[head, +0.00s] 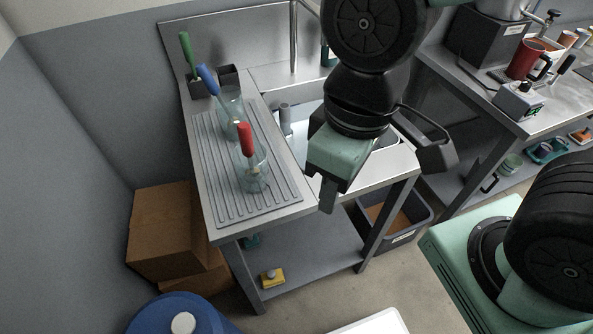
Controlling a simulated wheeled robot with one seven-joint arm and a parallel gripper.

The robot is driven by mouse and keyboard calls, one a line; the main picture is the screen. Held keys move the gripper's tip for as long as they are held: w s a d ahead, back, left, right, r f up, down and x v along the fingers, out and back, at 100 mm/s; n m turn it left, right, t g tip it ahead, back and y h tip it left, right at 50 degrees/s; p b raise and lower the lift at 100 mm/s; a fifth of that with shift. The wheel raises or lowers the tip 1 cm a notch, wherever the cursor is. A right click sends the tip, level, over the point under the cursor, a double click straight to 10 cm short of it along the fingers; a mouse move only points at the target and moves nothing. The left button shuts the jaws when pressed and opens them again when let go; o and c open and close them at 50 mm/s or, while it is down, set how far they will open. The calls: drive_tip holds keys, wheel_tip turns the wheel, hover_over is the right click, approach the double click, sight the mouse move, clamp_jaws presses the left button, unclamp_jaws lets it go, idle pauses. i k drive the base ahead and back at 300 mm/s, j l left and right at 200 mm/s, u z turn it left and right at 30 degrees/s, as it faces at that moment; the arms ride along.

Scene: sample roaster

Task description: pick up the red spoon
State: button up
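The red spoon (246,139) stands handle up in a clear glass beaker (254,175) near the front of the ribbed drainboard. Its lower end is seen only dimly through the glass. A blue-handled utensil (208,80) leans in another clear beaker (231,107) behind it. A green-handled one (187,50) stands in a dark holder at the back left corner. My gripper (326,190) hangs to the right of the red spoon, over the sink side of the steel table, clear of the beaker. Its fingers overlap from this angle, so its opening is hidden.
The sink (300,118) lies right of the ribbed drainboard (226,205). A grey bottle-like object (285,118) stands between them. A steel counter at right holds a red mug (526,59) and equipment. Cardboard boxes (160,225) and a blue drum (180,312) stand on the floor at left.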

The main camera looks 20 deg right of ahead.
sight(243, 128)
drive_tip(key=l+u, duration=0.45)
drive_tip(key=l, duration=0.9)
drive_tip(key=u, duration=1.9)
